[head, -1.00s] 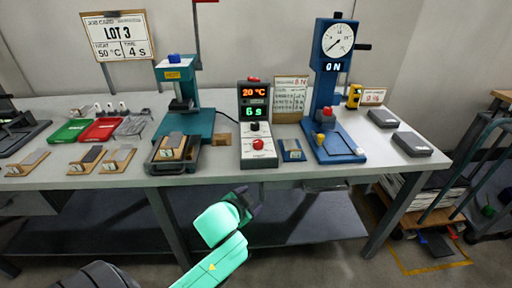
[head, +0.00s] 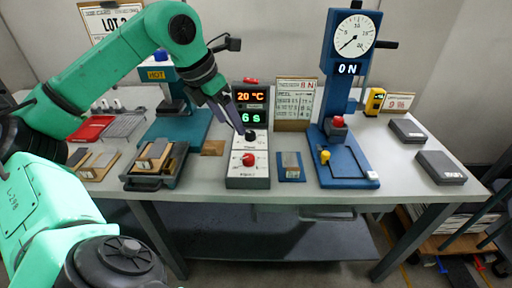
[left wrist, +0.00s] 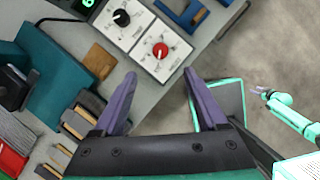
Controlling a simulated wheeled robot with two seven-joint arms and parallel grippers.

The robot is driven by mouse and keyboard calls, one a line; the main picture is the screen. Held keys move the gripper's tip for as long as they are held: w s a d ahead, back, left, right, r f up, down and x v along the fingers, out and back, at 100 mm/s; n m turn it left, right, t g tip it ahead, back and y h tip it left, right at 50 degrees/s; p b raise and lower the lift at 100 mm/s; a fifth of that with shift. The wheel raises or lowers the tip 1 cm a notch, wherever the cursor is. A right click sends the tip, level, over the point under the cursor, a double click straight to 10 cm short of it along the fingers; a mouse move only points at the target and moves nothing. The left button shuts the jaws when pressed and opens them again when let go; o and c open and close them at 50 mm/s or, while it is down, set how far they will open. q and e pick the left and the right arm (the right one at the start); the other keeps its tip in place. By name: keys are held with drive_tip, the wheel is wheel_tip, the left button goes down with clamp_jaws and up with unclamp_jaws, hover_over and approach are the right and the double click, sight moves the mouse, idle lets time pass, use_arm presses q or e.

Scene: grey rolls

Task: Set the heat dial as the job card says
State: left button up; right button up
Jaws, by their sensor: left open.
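The control box (head: 248,170) stands mid-table; its displays read 20 °C and 6 s. It has a black dial (head: 250,135) above a red dial (head: 249,159); their labels are too small to read. The left wrist view shows the black dial (left wrist: 121,18) and red dial (left wrist: 160,50). My left gripper (head: 236,125) is open, its fingers pointing down close to the black dial in the head view. In the wrist view the red dial lies ahead of the finger gap. The job card (head: 108,20) is partly hidden by my arm. My right gripper (left wrist: 263,92) shows small in the wrist view.
A hot press (head: 185,125) stands left of the box, with a tray-like fixture (head: 155,183) before it. A blue gauge stand (head: 345,150) is to the right, beyond a small blue fixture (head: 291,175). Paper cards stand behind. The front table strip is clear.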

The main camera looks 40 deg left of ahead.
use_arm(q)
drive_tip(key=b, duration=0.1)
approach(248, 157)
drive_tip(key=x, duration=0.9)
drive_tip(key=shift+r, duration=0.1)
clamp_jaws()
use_arm(e)
drive_tip(key=shift+s+d+f, duration=0.25)
drive_tip(key=shift+s+f, duration=0.35)
drive_tip(key=shift+s, duration=0.05)
